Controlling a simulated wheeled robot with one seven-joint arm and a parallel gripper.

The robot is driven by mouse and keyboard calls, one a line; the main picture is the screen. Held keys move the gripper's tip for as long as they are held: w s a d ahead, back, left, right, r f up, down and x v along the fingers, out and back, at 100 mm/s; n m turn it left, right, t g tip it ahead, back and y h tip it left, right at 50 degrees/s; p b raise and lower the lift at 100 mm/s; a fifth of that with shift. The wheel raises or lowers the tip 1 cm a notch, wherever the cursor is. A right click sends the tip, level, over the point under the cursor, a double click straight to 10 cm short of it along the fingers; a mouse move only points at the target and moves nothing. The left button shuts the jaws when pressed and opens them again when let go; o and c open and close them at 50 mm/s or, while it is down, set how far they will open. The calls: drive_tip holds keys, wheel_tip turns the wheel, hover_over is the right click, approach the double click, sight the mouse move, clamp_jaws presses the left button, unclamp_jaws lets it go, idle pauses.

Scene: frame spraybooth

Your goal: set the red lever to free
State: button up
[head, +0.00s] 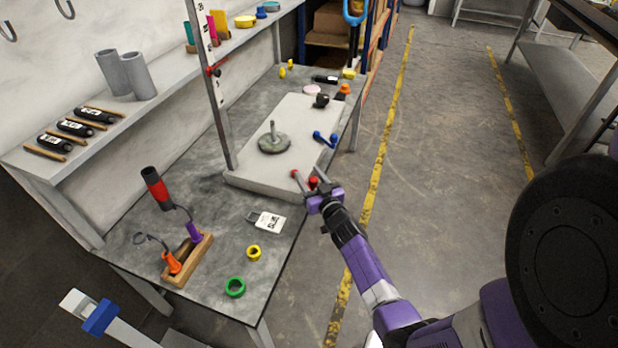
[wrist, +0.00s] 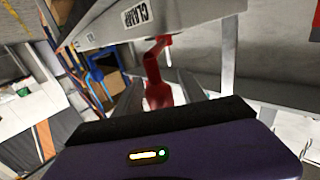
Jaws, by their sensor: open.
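The red lever (head: 296,174) is at the near right corner of the pale raised plate (head: 250,182) on the workbench. In the wrist view the red lever (wrist: 156,82) hangs bent below a pale edge bearing a label that seems to read "CLAMP" (wrist: 137,15). My gripper (head: 318,186) is open at that corner, close to the lever. In the wrist view the lever's lower part appears between my fingers; I cannot tell whether they touch it. No "free" marking is legible.
A blue lever (head: 325,138) and a grey disc with a post (head: 274,143) are on the plate. A padlock with a white tag (head: 266,221), a yellow ring (head: 253,252) and a green ring (head: 235,287) lie nearer. The floor (head: 440,180) right of the bench is clear.

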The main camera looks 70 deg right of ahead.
drive_tip(key=shift+c, duration=0.2)
clamp_jaws()
idle(1.2)
